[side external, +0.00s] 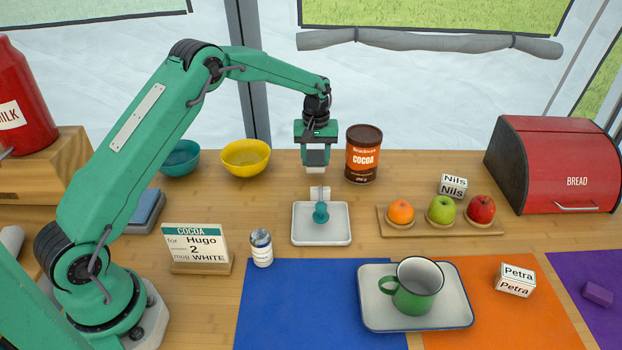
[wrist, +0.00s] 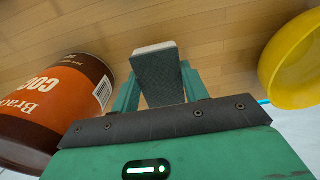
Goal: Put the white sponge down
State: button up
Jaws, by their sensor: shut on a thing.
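My gripper (side external: 316,150) hangs over the back of the wooden counter, between the yellow bowl and the cocoa tin. In the wrist view my gripper (wrist: 158,80) is shut on a block, the sponge (wrist: 157,76), dark grey on its broad face with a pale edge at its far end. In the side view the sponge (side external: 316,169) shows as a small white piece below the jaws. It appears to be above the counter, behind the small white tray; its exact height is hard to tell.
The cocoa tin (side external: 363,154) stands close right of my gripper, the yellow bowl (side external: 246,157) to the left. The white tray (side external: 303,238) holds a teal knobbed thing (side external: 321,213). A fruit board (side external: 470,230) is at right, a mug tray (side external: 455,318) in front. Bare wood (side external: 285,195) lies between.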

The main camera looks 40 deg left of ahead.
aim_at(316, 158)
jog(key=shift+f, duration=1.4)
jog(key=shift+f, duration=0.1)
jog(key=o, duration=0.9)
jog(key=shift+o, duration=0.2)
notch_tip(316, 158, up, 12)
jog(key=shift+f, duration=0.2)
jog(key=shift+r, duration=0.35)
